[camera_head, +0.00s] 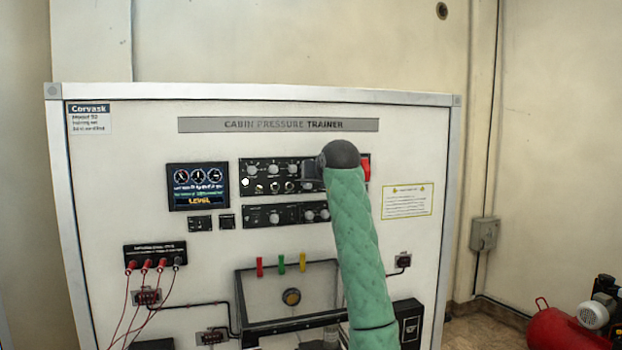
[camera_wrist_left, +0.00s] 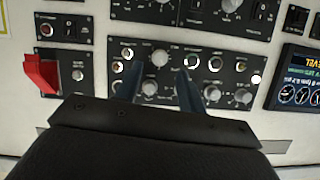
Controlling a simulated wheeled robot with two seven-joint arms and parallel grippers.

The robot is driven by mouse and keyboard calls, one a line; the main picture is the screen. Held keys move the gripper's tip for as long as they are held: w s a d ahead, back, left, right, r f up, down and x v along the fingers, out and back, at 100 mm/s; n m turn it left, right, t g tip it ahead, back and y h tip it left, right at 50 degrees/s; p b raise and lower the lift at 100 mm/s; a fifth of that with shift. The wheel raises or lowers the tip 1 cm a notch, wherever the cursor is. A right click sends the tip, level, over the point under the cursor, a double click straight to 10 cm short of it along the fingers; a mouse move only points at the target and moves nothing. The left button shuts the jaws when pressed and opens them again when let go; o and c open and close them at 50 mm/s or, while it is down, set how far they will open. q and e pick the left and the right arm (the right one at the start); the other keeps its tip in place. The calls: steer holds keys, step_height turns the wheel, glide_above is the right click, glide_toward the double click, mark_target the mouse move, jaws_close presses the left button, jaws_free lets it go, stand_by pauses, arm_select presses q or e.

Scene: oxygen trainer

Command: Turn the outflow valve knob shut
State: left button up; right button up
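The knob panel (camera_head: 248,192) is a black strip with several grey knobs in the middle of the trainer board. Its labels are too small to read, so I cannot tell which knob is the outflow valve knob. My left gripper (camera_head: 308,178) is at the panel's right part, partly hidden by its own wrist. In the left wrist view, which shows the panel upside down, the two fingers of the left gripper (camera_wrist_left: 160,72) are apart. A large grey knob (camera_wrist_left: 160,57) shows between the fingertips, and another knob (camera_wrist_left: 150,87) shows nearer the palm. Contact cannot be told. My right gripper is out of view.
A red guarded switch (camera_wrist_left: 40,74) is beside the panel, close to my wrist. A lit display (camera_head: 198,187) stands to its left. A second knob panel (camera_head: 256,216) is just below. Red cables (camera_head: 130,300) hang at lower left, and a clear box (camera_head: 291,275) stands below.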

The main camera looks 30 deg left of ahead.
mark_target(309, 185)
arm_select(q)
steer(key=p+x, duration=0.1)
steer(key=x, duration=0.2)
steer(key=shift+w+a+p, duration=0.15)
steer(key=shift+p, duration=0.15)
steer(key=shift+f, duration=0.15)
steer(key=shift+w+a+f, duration=0.1)
steer(key=shift+w+a, duration=0.05)
steer(key=shift+a, duration=0.05)
jaws_close()
